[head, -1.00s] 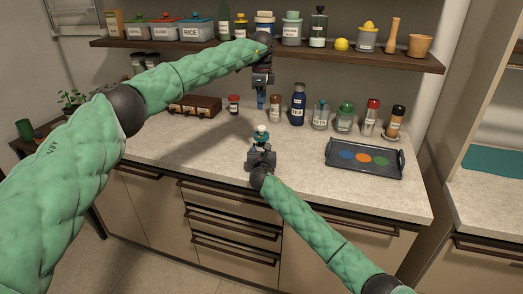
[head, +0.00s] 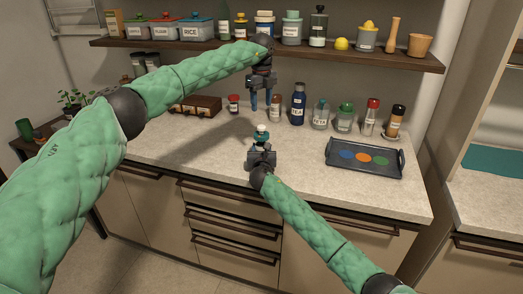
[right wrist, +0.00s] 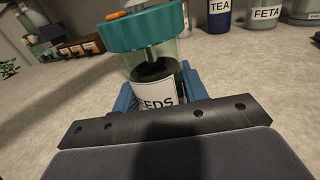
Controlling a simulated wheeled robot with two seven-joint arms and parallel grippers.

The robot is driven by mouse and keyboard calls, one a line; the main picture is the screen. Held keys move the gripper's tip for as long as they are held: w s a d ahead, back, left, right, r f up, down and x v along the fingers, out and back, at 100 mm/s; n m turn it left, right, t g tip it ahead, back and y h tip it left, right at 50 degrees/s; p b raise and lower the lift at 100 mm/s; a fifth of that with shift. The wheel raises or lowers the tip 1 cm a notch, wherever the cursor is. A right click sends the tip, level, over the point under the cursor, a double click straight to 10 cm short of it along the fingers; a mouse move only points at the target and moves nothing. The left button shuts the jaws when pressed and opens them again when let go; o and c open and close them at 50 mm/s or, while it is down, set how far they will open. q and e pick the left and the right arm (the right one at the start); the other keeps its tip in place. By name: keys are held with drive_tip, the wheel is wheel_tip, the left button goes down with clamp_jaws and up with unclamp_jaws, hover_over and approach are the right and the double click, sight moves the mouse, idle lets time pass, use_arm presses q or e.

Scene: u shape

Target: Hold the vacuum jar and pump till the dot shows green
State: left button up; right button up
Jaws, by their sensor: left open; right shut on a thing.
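The vacuum jar (head: 261,136) stands upright on the counter, with a teal lid and a pale knob on top. In the right wrist view the jar (right wrist: 157,70) is clear, with dark contents and a label ending in "EDS". An orange spot shows on its teal lid (right wrist: 140,33); I see no green dot. My right gripper (head: 261,152) is shut on the jar's body from the front; its blue fingers show at both sides in the wrist view (right wrist: 160,92). My left gripper (head: 261,102) is open and empty, pointing down above the jar and apart from it.
Several jars and bottles, such as the blue bottle (head: 298,104), line the back of the counter. A dark tray (head: 364,160) with coloured discs lies at right. A loaded shelf (head: 350,55) runs above.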

sight(262, 126)
use_arm(q)
drive_tip(key=shift+f, duration=4.9)
drive_tip(key=c, duration=1)
